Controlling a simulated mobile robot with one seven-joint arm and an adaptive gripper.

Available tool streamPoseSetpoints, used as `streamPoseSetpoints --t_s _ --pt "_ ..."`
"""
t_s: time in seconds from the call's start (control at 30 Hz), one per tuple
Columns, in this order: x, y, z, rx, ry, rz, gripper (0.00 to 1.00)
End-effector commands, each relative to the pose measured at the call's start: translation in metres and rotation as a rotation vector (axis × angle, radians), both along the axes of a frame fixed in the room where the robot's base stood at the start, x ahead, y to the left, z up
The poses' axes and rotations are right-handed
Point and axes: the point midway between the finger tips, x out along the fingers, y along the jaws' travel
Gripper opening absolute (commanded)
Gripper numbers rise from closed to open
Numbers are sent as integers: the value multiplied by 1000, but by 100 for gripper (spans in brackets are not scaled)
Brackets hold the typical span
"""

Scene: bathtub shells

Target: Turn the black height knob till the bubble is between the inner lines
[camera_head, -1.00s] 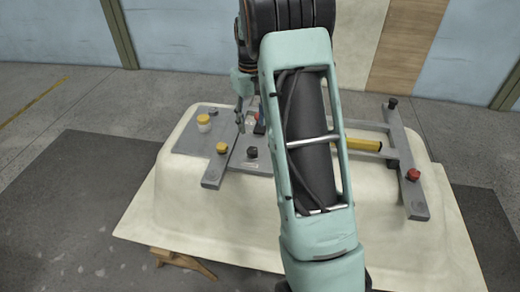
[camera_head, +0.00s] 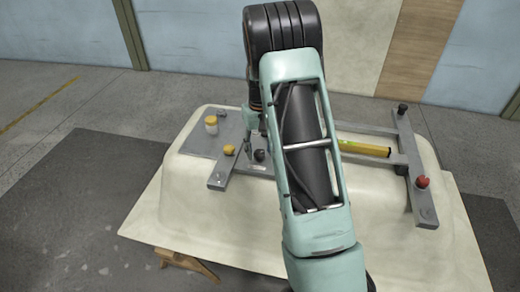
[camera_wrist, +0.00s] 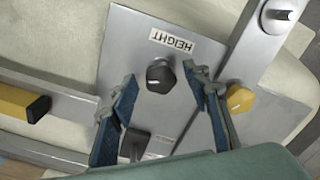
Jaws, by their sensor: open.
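The black height knob (camera_wrist: 160,76) stands on a grey plate below the HEIGHT label (camera_wrist: 174,42) in the wrist view; it also shows in the head view (camera_head: 260,155). My gripper (camera_wrist: 158,73) is open, with one blue-padded finger on each side of the knob in the picture. I cannot tell whether the fingers touch it or are still above it. The yellow level (camera_head: 366,148) lies on the right-hand frame, and its end shows in the wrist view (camera_wrist: 22,103). Its greenish window is partly visible, but the bubble and lines are too small to read.
A yellow knob (camera_wrist: 240,98) sits close to the right finger. A dark block (camera_wrist: 134,143) lies between the fingers' bases.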

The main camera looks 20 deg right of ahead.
Motion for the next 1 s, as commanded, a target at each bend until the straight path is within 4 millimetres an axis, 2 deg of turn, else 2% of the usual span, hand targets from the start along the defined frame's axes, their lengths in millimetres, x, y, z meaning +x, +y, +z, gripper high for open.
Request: streamPoseSetpoints --t_s 0.27,0.63,0.77,1.0 --pt "0 0 -1 0 0 0 42" --pt "0 0 -1 0 0 0 2" --pt "0 0 -1 0 0 -23 2" --pt "0 1 -1 0 0 -204 2"
